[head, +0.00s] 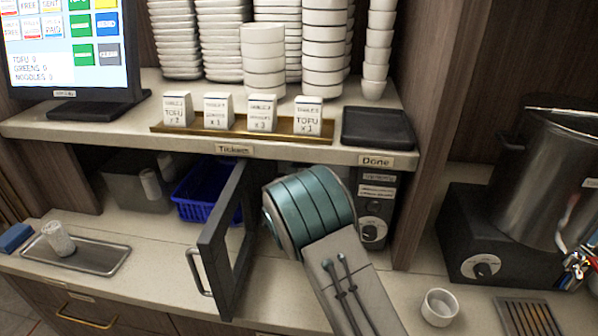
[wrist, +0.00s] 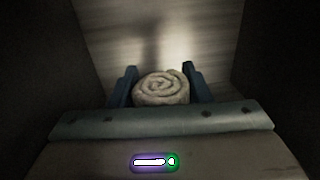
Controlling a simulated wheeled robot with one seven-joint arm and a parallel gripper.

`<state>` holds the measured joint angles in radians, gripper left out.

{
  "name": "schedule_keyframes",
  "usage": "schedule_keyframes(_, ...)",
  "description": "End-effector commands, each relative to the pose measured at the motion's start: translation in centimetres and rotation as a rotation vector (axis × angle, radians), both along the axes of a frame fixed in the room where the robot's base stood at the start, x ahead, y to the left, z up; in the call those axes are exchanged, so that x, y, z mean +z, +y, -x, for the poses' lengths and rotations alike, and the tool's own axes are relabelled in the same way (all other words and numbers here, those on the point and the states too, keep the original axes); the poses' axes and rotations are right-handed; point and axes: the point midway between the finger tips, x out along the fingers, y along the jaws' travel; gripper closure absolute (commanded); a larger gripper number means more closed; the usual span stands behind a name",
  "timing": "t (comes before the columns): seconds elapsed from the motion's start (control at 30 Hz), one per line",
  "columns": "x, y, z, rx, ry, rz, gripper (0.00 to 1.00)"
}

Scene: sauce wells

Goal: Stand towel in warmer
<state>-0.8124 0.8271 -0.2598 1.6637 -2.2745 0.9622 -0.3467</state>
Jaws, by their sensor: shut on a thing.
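In the wrist view, my gripper (wrist: 159,72) is shut on a rolled white towel (wrist: 162,90), its spiral end facing the camera between the two blue fingers. Dark walls stand on both sides, with a lighter streaked surface beyond. I cannot tell whether the towel touches a surface below. In the head view, the warmer (head: 375,215) is under the counter shelf, with its dark door (head: 220,245) swung open to the left. My arm reaches into its opening and hides the gripper, the held towel and most of the interior.
Another rolled towel (head: 58,238) is on a metal tray (head: 100,262) at the left. A blue basket (head: 195,200) is behind the door. A white cup (head: 439,307) stands right of my arm, near a large pot (head: 540,175). The shelf edge (head: 300,152) is close above my arm.

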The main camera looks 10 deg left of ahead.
Motion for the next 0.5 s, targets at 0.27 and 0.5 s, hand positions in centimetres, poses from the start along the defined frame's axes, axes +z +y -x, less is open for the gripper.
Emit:
schedule_keyframes(0.27,-0.23,0.01,0.02,0.000,0.000,0.000,0.34)
schedule_keyframes(0.5,0.02,0.03,0.03,0.001,0.000,0.000,0.34)
